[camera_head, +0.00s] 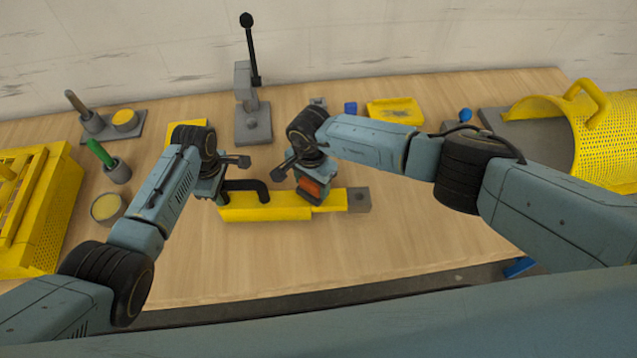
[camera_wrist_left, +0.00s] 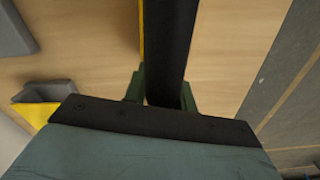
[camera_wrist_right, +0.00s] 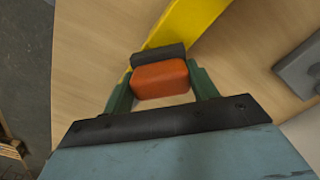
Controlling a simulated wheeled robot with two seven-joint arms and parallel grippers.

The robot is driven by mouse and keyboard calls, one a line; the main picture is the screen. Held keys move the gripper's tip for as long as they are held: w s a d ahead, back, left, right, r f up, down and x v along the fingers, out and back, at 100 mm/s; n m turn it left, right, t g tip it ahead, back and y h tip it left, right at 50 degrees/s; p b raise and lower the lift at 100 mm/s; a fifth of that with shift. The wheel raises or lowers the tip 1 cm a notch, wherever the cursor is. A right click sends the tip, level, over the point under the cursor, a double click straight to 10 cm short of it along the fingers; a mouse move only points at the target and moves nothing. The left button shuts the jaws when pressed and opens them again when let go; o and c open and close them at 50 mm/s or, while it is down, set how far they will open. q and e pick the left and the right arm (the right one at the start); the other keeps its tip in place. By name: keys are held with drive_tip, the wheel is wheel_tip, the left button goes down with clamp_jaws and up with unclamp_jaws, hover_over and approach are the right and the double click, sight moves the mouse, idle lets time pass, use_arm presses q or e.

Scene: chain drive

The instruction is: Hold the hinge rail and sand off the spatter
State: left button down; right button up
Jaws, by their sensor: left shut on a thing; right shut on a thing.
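The yellow hinge rail (camera_head: 265,213) lies across the front middle of the bench, with a black bar handle (camera_head: 250,185) at its left part. My left gripper (camera_head: 220,196) is shut on this handle; the black bar passes between its fingers in the left wrist view (camera_wrist_left: 175,50). My right gripper (camera_head: 309,190) is shut on an orange sanding block with a dark pad (camera_wrist_right: 160,79), held at the right part of the rail. Whether the pad touches the rail I cannot tell. I cannot make out spatter on the rail.
A grey block (camera_head: 358,200) sits at the rail's right end. A lever press (camera_head: 253,125) and a yellow tray (camera_head: 396,110) stand behind. A yellow crate (camera_head: 40,215), cups and a green-handled tool (camera_head: 102,154) are left. A yellow perforated guard (camera_head: 610,140) is right. The bench front is clear.

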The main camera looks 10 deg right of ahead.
drive_tip(key=shift+d+r, duration=0.1)
drive_tip(key=shift+r, duration=3.3)
use_arm(q)
drive_tip(key=c, duration=1.1)
unclamp_jaws()
drive_tip(key=shift+o, duration=0.2)
drive_tip(key=shift+r, duration=0.1)
wheel_tip(320, 180, up, 12)
drive_tip(key=shift+f, duration=0.1)
